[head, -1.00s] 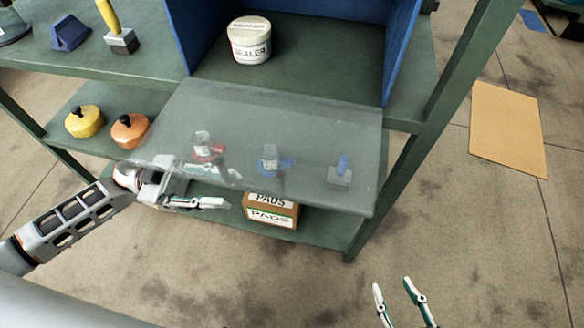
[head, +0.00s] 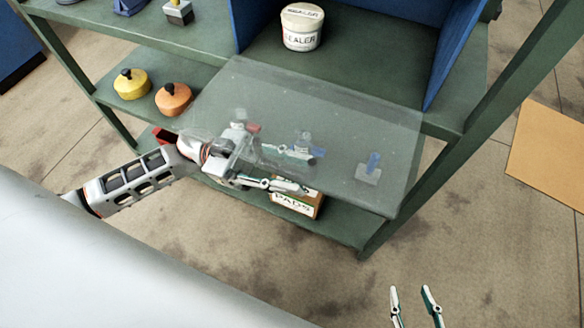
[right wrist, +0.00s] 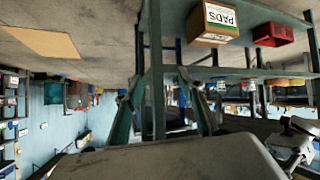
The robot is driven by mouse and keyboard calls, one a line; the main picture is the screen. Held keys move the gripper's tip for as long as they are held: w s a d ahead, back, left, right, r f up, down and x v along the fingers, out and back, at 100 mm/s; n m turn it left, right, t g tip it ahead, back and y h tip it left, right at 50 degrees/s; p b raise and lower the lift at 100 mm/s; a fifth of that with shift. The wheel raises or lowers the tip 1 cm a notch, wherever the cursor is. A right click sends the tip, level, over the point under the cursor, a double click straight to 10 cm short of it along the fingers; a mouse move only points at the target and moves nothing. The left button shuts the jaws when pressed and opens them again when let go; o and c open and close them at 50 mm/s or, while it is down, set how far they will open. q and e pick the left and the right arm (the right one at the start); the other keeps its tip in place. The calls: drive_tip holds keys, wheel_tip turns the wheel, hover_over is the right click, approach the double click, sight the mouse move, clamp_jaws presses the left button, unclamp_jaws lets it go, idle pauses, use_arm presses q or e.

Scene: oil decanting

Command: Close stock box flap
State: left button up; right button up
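The stock box is blue (head: 452,62) and open at the front, with a white sealer tub (head: 301,30) inside. Its clear flap (head: 345,120) sticks out from the lower front edge toward me, roughly level. My left gripper (head: 308,172) is at the flap's front left part. One finger shows through the clear sheet and the other shows at its front edge. The fingers are apart with nothing seen between them; contact with the flap cannot be told. My right gripper (head: 416,292) is open and empty over the floor, and its spread fingers show in the right wrist view (right wrist: 160,100).
Several small items show through the flap, among them a blue-topped one (head: 368,172). Yellow (head: 131,84) and orange (head: 173,98) round items stand on the lower shelf at left. A pads box (head: 290,203) sits below the flap.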

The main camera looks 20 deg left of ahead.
use_arm(q)
clamp_jaws()
